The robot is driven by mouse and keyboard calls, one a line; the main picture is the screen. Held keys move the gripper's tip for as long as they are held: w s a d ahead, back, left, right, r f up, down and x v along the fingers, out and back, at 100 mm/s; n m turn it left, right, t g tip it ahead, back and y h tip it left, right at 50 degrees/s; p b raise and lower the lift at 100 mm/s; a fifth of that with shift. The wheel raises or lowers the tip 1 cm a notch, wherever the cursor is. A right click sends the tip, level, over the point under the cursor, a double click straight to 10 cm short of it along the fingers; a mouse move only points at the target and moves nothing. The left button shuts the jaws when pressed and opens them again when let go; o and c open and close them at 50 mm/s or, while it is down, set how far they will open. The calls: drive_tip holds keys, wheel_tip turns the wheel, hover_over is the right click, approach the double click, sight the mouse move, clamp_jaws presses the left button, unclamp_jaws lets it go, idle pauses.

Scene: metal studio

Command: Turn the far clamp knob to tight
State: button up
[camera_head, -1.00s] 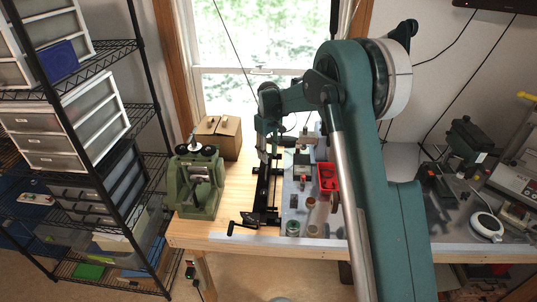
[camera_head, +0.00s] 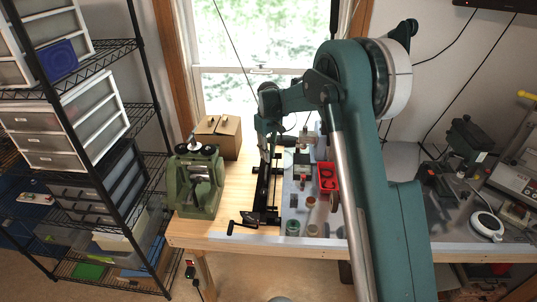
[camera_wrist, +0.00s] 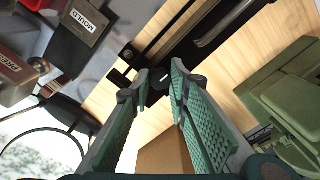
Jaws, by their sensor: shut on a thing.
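The black clamp frame (camera_head: 262,195) lies lengthwise on the wooden bench, with a crank handle at its near end. My gripper (camera_head: 266,154) is over its far end in the head view. In the wrist view, the green padded fingers of my gripper (camera_wrist: 163,76) are closed on both sides of a small black far clamp knob (camera_wrist: 159,84). A short pale mark shows on the knob. The fingers hide the knob's sides, and in the head view it is too small and covered to make out.
A green machine (camera_head: 195,182) and a cardboard box (camera_head: 220,136) stand left of the clamp. A red bin (camera_head: 328,177) and small spools (camera_head: 293,227) are to its right. Bare wood (camera_head: 240,185) lies between machine and clamp. Wire shelves stand at far left.

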drive_tip(key=m+b, duration=0.3)
drive_tip(key=m, duration=0.2)
drive_tip(key=shift+f+m, duration=0.1)
drive_tip(key=shift+m, duration=0.3)
drive_tip(key=m+b, duration=0.2)
drive_tip(key=m, duration=0.4)
drive_tip(key=shift+a, duration=0.1)
drive_tip(key=m+b, duration=0.1)
drive_tip(key=m, duration=0.4)
drive_tip(key=shift+m, duration=0.4)
drive_tip(key=m+b, duration=0.1)
drive_tip(key=m, duration=0.3)
drive_tip(key=shift+m, duration=0.4)
drive_tip(key=o, duration=0.9)
